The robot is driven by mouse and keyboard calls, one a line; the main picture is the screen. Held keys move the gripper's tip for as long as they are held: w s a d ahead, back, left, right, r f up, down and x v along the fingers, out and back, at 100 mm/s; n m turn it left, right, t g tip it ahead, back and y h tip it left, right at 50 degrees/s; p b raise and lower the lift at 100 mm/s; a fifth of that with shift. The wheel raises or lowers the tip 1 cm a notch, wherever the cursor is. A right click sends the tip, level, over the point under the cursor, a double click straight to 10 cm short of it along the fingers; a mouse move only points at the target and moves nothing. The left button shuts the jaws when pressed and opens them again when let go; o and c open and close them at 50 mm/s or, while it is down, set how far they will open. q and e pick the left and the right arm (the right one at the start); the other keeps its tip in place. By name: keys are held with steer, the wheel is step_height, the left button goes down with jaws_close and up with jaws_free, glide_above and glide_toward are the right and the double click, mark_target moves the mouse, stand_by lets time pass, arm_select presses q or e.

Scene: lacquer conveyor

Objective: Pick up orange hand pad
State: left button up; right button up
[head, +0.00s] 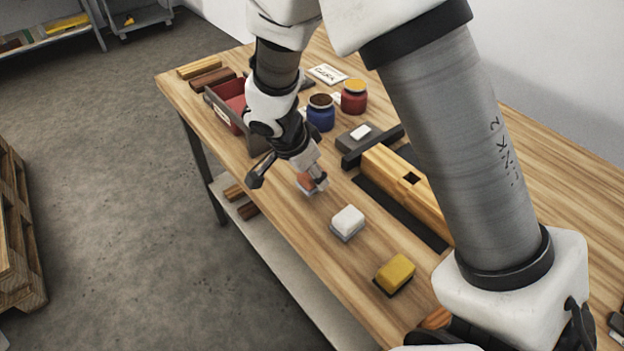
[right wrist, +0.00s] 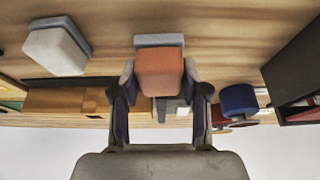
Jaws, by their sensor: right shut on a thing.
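The orange hand pad (head: 305,180), an orange block on a grey base, is at the front edge side of the wooden table in the head view. My right gripper (head: 313,182) is shut on it, its fingers on either side. In the right wrist view the orange pad (right wrist: 160,72) sits between the two fingertips of the right gripper (right wrist: 160,90), with its grey base beyond. I cannot tell whether the base touches the table. A white hand pad (head: 348,220) and a yellow hand pad (head: 395,272) stand apart nearer the camera. My left gripper is not in view.
A long wooden block (head: 405,190) lies in a dark fixture right of the pads. A blue jar (head: 321,113), a red jar (head: 354,98) and a dark grey pad (head: 358,138) stand behind. A red-lined bin (head: 226,104) is at the far left. The table's left edge is close.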

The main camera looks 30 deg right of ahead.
step_height(320, 180, up, 25)
steer(key=p, duration=0.1)
steer(key=o, duration=0.6)
steer(key=shift+c, duration=0.2)
steer(key=c, duration=0.5)
